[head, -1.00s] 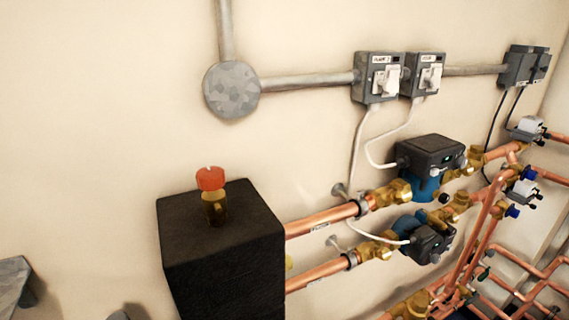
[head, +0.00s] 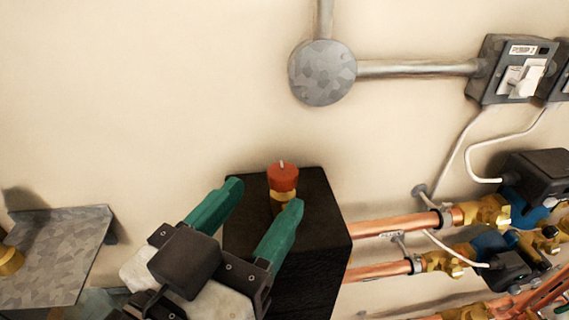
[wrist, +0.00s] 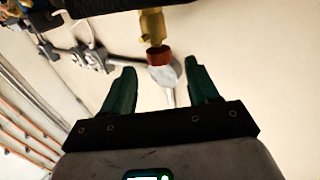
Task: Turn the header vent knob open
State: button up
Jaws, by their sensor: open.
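The header vent knob (head: 283,176) is a red cap with a pale mark on top. It sits on a short brass stem (head: 281,199) on top of the black header block (head: 322,212). In the wrist view the red knob (wrist: 159,56) shows beyond the fingertips, roughly between them, with its brass body (wrist: 152,27) above it. My gripper (head: 266,194) is open and empty, with green fingers. In the head view one finger overlaps the lower right of the brass stem. I cannot tell whether it touches.
Copper pipes (head: 392,225) run right from the block to brass valves and pumps (head: 538,175). A round grey junction box (head: 322,72) and conduit are on the wall above. A grey metal shelf (head: 62,255) is at the left.

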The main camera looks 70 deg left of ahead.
aim_at(276, 185)
jog(key=p+x, duration=0.1)
jog(key=x, duration=0.5)
jog(key=shift+w, duration=0.1)
jog(key=c, duration=0.9)
jog(key=shift+c, duration=0.2)
